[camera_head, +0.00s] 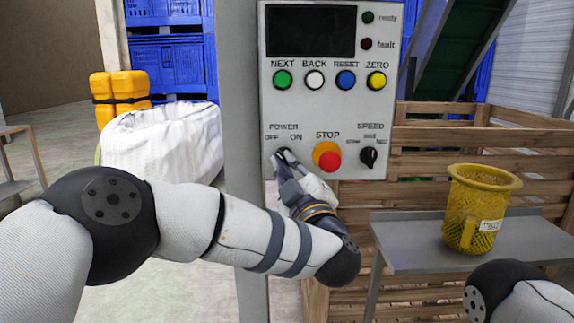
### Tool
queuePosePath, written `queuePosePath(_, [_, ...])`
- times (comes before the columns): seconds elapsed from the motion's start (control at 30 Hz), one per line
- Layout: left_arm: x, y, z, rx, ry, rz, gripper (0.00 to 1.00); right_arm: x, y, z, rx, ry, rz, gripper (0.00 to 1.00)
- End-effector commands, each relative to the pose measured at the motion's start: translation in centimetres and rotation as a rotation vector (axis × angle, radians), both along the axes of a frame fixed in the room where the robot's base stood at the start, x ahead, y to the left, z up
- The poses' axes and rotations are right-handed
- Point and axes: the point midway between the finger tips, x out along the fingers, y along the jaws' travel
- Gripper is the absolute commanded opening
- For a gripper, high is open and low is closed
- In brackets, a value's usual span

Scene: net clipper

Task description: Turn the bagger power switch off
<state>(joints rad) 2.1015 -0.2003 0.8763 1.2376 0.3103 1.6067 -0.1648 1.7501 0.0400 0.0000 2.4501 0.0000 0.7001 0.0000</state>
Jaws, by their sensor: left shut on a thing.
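The control panel (308,120) stands upright on a grey post, facing me. Its power switch (285,152) is a dark knob at the lower left, under the POWER label with OFF on the left and ON on the right. My left gripper (288,160) is at the panel, shut on the power switch. The fingers partly cover the knob, so I cannot tell which way it points. My right arm (500,290) shows only at the bottom right; its gripper is out of view.
The red STOP button (327,158) and the black speed knob (369,157) sit close right of the power switch. Colored buttons are above. A yellow mesh basket (478,205) stands on a grey table (410,258) at the right. Wooden crates (415,150) are behind.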

Motion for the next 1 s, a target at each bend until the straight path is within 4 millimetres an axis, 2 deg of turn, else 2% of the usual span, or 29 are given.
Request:
queuePosePath(0.03, [0.1, 0.1, 0.7, -0.005, -0.015, 0.001, 0.0, 0.1, 0.0, 0.1, 0.0, -0.003, 0.0, 0.0])
queuePosePath(0.3, [0.1, 0.1, 0.7, -0.004, -0.015, 0.001, 0.0, 0.1, 0.0, 0.1, 0.0, -0.003, 0.0, 0.0])
queuePosePath(0.33, [0.1, 0.1, 0.7, -0.004, -0.015, 0.001, 0.11, 0.1, 0.0, 0.1, 0.0, -0.003, 0.0, 0.0])
queuePosePath(0.4, [0.1, 0.1, 0.7, -0.005, -0.015, 0.001, 0.27, 0.1, 0.0, 0.1, 0.0, -0.003, 0.0, 0.0])
queuePosePath(0.43, [0.1, 0.1, 0.7, -0.005, -0.015, 0.001, 0.29, 0.1, 0.0, 0.1, 0.0, -0.002, 0.0, 0.0])
queuePosePath(0.77, [-0.1, 0.1, 0.3, -0.003, -0.008, 0.002, 0.29, 0.0, 0.0, 0.0, 0.0, -0.001, 0.0, 0.0])
queuePosePath(0.87, [-1.2, -0.4, -0.1, -0.002, -0.006, -0.001, 0.29, 0.0, 0.0, 0.0, 0.0, -0.001, 0.0, 0.0])
queuePosePath(1.0, [-4.6, -1.5, -1.2, -0.001, -0.004, -0.004, 0.29, 0.0, 0.0, 0.0, 0.0, 0.0, 0.0, 0.0])
